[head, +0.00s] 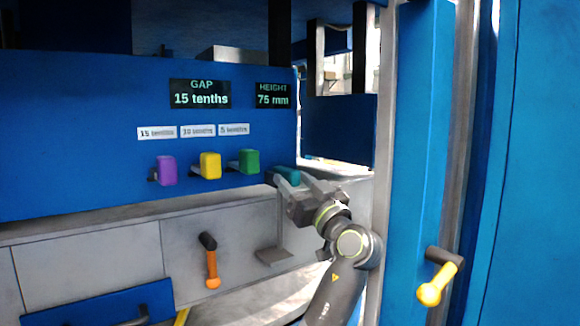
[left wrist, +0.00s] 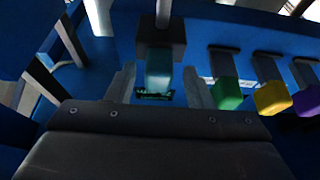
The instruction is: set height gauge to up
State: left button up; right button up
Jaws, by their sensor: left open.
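The height display (head: 273,95) on the blue panel reads 75 mm. Below it is a teal knob (head: 287,175), partly hidden by my left gripper (head: 283,190). In the left wrist view the teal knob (left wrist: 158,72) sticks out from a dark block (left wrist: 161,38) on a light rod. My left gripper (left wrist: 160,92) is open there, with one finger on each side of the knob. I cannot tell whether the fingers touch it. My right gripper is not in view.
Purple (head: 167,170), yellow (head: 210,165) and green (head: 249,161) knobs sit in a row left of the teal one. The gap display (head: 201,93) reads 15 tenths. An orange handle (head: 211,262) is below, and a yellow-orange handle (head: 437,280) is on the right post.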

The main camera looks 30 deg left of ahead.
pick_arm(q)
jog(key=shift+p+x, duration=0.55)
jog(key=shift+x, duration=0.8)
jog(key=shift+w, duration=0.1)
grip_shut()
